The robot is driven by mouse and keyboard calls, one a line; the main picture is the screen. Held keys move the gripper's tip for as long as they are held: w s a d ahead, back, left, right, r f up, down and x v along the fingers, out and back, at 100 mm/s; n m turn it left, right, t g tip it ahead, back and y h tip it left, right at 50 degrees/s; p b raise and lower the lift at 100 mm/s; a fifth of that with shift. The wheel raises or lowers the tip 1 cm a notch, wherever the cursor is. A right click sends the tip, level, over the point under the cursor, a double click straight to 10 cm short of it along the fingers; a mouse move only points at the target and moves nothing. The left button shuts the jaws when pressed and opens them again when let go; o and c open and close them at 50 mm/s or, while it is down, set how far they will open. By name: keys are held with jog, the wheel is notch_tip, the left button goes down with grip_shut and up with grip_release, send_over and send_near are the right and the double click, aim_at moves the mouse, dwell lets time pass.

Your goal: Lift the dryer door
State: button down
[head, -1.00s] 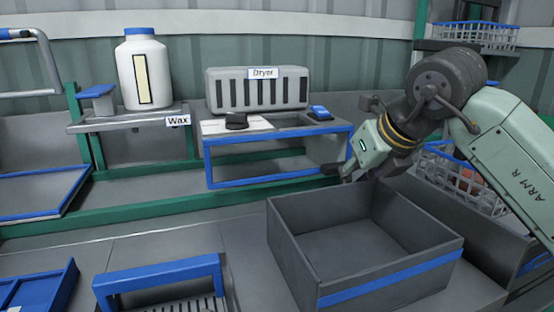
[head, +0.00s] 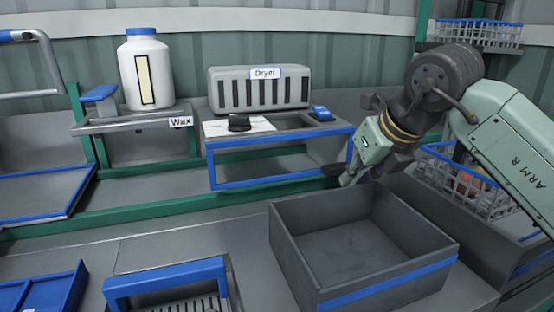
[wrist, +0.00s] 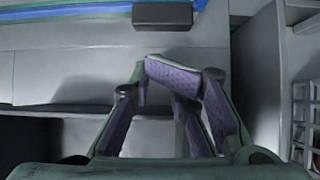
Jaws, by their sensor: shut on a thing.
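The dryer is a grey slatted box (head: 240,96) labelled "Dryer", on a counter at the back. Below it, a blue-rimmed rectangular frame (head: 270,184) that looks like its door hangs at the counter front, lower edge low. A small dark block beside the frame's lower right corner may be its handle. A dark block also shows in the wrist view (wrist: 162,14), ahead of the fingers beside a blue strip. My gripper (head: 349,181) is just right of the frame's corner. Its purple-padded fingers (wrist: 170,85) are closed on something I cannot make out.
An open dark grey crate (head: 310,292) with a blue stripe stands just below my gripper. A wire basket (head: 440,180) is to the right. A white jug (head: 168,75) stands on the wax shelf at left. A green rail (head: 120,220) crosses below the frame.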

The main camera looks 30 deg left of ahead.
jog(key=shift+t+y, duration=0.4)
jog(key=shift+s+d+r+p, duration=0.3)
jog(key=shift+d+r+p, duration=0.15)
jog(key=shift+r, duration=1.05)
jog(key=shift+s+d+r+p, duration=0.35)
jog(key=shift+d+r+p, duration=0.1)
jog(key=shift+r, duration=1)
jog(key=shift+s+d+r+p, duration=0.3)
jog(key=shift+d+r+p, duration=0.15)
jog(key=shift+r, duration=1.05)
jog(key=shift+s+d+b, duration=0.3)
jog(key=shift+s+d, duration=0.65)
jog(key=shift+d, duration=0.2)
jog(key=shift+s+d+b, duration=0.3)
jog(key=shift+s+d, duration=0.65)
jog(key=shift+d, duration=0.2)
jog(key=shift+f, duration=0.1)
